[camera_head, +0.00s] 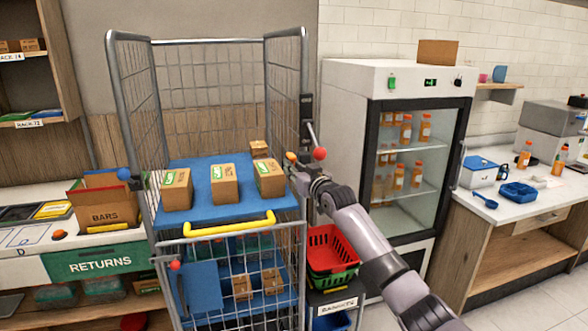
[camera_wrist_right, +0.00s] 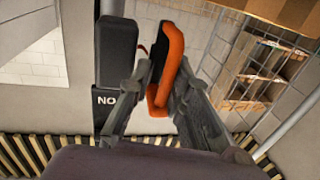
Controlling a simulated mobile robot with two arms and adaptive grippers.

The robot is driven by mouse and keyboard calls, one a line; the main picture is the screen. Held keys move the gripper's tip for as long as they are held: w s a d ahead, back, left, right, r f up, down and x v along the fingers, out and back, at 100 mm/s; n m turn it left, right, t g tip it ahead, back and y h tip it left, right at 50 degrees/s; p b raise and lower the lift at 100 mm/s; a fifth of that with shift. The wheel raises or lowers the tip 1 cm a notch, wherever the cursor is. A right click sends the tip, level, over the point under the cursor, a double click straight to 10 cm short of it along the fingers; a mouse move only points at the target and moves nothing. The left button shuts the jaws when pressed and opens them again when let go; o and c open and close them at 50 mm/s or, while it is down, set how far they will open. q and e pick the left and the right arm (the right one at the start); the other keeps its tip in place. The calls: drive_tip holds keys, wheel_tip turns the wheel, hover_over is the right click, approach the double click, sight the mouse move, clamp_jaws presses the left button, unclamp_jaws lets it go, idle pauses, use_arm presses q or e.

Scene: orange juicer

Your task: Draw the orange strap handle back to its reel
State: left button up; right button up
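The orange strap handle (camera_wrist_right: 172,62) is a bent orange loop between the dark fingers of my right gripper (camera_wrist_right: 155,75) in the right wrist view. The fingers close in on it, and it seems held. In the head view, the right gripper (camera_head: 298,174) is at the cage's right front post, with a small orange bit of the handle (camera_head: 291,156) at its tip. A black housing (camera_head: 306,108), perhaps the reel, is on that post above the gripper. A black box (camera_wrist_right: 116,55) shows beside the fingers in the right wrist view. My left gripper is out of view.
The wire roll cage (camera_head: 290,60) holds cartons on a blue shelf (camera_head: 235,208) and has a yellow handle (camera_head: 230,225). A red ball knob (camera_head: 320,153) is close to the right gripper. Red and green baskets (camera_head: 332,248) and a fridge (camera_head: 350,110) stand to the right.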

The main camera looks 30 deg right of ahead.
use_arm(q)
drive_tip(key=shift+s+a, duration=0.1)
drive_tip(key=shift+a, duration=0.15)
use_arm(e)
drive_tip(key=s+a, duration=0.1)
drive_tip(key=s, duration=1.1)
drive_tip(key=shift+f, duration=0.15)
